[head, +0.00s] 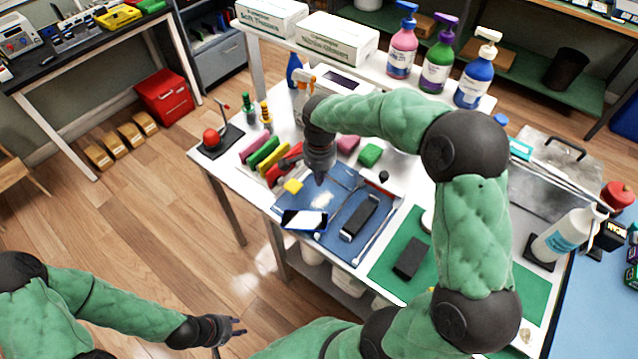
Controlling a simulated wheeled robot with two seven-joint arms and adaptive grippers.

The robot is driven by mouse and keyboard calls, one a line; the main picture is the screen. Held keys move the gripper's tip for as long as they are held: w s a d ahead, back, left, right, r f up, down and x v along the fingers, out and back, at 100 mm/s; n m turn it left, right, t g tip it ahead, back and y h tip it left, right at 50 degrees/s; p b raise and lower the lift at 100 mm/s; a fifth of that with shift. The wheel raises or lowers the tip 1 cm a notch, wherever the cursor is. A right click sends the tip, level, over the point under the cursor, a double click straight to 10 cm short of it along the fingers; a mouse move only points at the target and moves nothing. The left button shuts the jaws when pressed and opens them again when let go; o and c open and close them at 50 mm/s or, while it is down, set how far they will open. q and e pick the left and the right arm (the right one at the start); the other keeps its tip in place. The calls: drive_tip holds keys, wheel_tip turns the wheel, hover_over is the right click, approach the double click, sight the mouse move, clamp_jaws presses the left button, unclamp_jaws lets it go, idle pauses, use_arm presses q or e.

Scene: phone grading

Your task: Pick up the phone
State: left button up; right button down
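A phone (304,220) with a dark edge and a pale, shiny face lies flat at the near left edge of the blue mat (338,248). My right gripper (320,178) points down above the far left part of the mat, beyond the phone and apart from it. Its fingers are small and dark here, so I cannot tell whether they are open or shut. My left gripper (238,326) is low at the bottom of the view, off the table over the floor. Its fingers look spread, with nothing between them.
A black block with pale ends (360,217) and thin tools lie on the mat. A yellow block (293,186) sits beside it. A dark block (411,258) lies on the green mat (388,270). Pump bottles (437,60) and boxes (338,40) stand behind. My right arm crosses the table.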

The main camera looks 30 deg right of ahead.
sight(318, 208)
drive_tip(key=f, duration=0.3)
drive_tip(key=d+f, duration=0.1)
drive_tip(key=f, duration=0.2)
drive_tip(key=d+f+b, duration=0.1)
drive_tip(key=f, duration=0.2)
drive_tip(key=shift+s+f, duration=0.15)
drive_tip(key=shift+f, duration=0.15)
drive_tip(key=a, duration=0.1)
drive_tip(key=s+a, duration=0.1)
drive_tip(key=shift+a+b, duration=0.4)
drive_tip(key=shift+s+a, duration=0.25)
drive_tip(key=shift+a, duration=0.15)
